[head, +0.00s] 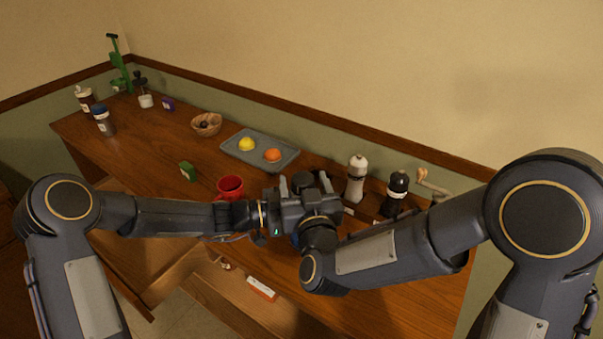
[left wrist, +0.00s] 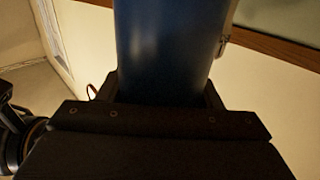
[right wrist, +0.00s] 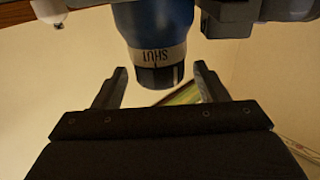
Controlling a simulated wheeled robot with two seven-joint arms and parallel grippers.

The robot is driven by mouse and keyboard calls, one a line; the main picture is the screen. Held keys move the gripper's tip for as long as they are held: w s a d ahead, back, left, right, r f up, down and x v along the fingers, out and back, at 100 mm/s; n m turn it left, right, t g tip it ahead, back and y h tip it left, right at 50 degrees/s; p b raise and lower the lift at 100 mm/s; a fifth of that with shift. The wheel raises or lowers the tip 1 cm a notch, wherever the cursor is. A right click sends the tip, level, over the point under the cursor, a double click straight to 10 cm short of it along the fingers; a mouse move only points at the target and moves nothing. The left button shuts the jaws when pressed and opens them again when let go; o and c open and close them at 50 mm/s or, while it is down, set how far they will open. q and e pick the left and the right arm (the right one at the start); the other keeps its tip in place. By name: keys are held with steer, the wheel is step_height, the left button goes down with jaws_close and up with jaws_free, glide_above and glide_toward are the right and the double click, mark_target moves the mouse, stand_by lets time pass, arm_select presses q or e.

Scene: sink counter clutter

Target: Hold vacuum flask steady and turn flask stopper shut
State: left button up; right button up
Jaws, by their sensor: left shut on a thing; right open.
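The vacuum flask (left wrist: 165,40) is a blue cylinder, filling the space between the fingers of my left gripper (left wrist: 162,88), which is shut on its body. In the right wrist view the flask (right wrist: 152,20) shows upside down, with a grey band (right wrist: 176,53) lettered SHUT. The black flask stopper (right wrist: 160,76) sits at its end. My right gripper (right wrist: 160,90) is open, one finger on each side of the stopper, with visible gaps. In the head view my right gripper (head: 303,184) hides most of the flask; a bit of blue shows below it.
A red mug (head: 230,187) stands just left of the grippers. A pale mill (head: 356,178) and a black mill (head: 396,192) stand close on the right. Behind is a grey tray (head: 240,155) with yellow and orange fruit.

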mark_target(294, 174)
steer(key=shift+w+a, duration=0.15)
steer(key=shift+w, duration=0.7)
steer(key=shift+w+a, duration=0.15)
steer(key=shift+w, duration=0.65)
steer(key=c, duration=1)
steer(key=shift+n+y, duration=0.3)
steer(key=shift+y, duration=0.1)
steer(key=n+g+y, duration=0.1)
steer(key=y, duration=0.1)
steer(key=n+g+y, duration=0.1)
steer(key=n+y, duration=0.1)
steer(key=shift+a+y, duration=0.15)
steer(key=shift+y, duration=0.25)
steer(key=shift+s+a+r+n+g+y, duration=0.1)
steer(key=shift+a+n+g+y, duration=0.05)
steer(key=shift+n+g+y, duration=0.85)
steer(key=shift+s+a+n+g+y, duration=0.15)
steer(key=shift+n+g+y, duration=0.65)
steer(key=shift+y, duration=0.4)
